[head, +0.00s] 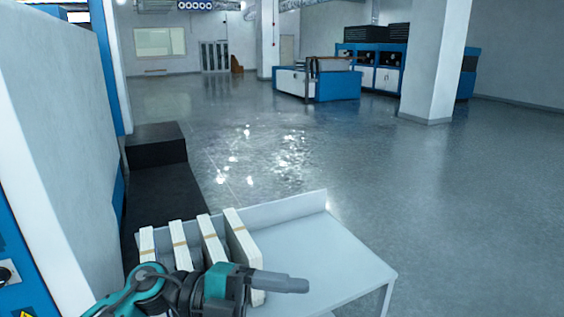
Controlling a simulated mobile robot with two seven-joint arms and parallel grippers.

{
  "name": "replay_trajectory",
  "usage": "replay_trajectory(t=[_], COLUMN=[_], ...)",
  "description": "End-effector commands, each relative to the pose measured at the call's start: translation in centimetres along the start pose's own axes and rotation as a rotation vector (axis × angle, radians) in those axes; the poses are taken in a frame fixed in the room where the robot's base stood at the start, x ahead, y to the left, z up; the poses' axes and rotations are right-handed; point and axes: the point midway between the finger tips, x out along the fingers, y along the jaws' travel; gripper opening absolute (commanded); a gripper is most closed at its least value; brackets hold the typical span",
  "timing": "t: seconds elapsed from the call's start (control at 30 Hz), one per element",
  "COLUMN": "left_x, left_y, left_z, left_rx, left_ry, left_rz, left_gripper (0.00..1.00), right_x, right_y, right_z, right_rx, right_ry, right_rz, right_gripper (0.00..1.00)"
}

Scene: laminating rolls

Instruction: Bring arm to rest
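My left arm comes in from the lower left, teal and dark grey. Its gripper (298,284) points right, low over the near part of a light grey table (335,257). The grey fingers are seen side-on and overlap, so their gap is hidden. No object shows at the fingertips. The arm and gripper cover the lower ends of several white banded stacks (240,240) on the table. I cannot tell whether the gripper touches the nearest stack. My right gripper is not in view.
The table has a raised rim at its far side, and its right part is bare. A large grey and blue machine (55,150) stands close on the left, with a black step-like block (155,150) beside it. Open floor (400,190) lies beyond, with a pillar (433,65) and blue-white machines (318,82).

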Motion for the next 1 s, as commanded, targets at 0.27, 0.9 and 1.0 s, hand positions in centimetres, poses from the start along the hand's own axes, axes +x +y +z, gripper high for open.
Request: replay_trajectory(t=[0.27,0.9,1.0], left_x=[-4.1,-15.8,-15.8], left_y=[-0.5,29.4,30.1], left_z=[3.8,3.4,3.0], left_rx=[-0.318,-1.336,-1.359], left_ry=[-0.287,-1.275,-1.29], left_rz=[-0.742,-1.051,-1.044], left_gripper=[0.66,0.66,0.66], right_x=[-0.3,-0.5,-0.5], right_y=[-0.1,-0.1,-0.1], right_z=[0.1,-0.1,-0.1], right_rx=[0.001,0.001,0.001], right_ry=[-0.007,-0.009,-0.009], right_rz=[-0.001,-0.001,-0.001], right_gripper=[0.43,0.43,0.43])
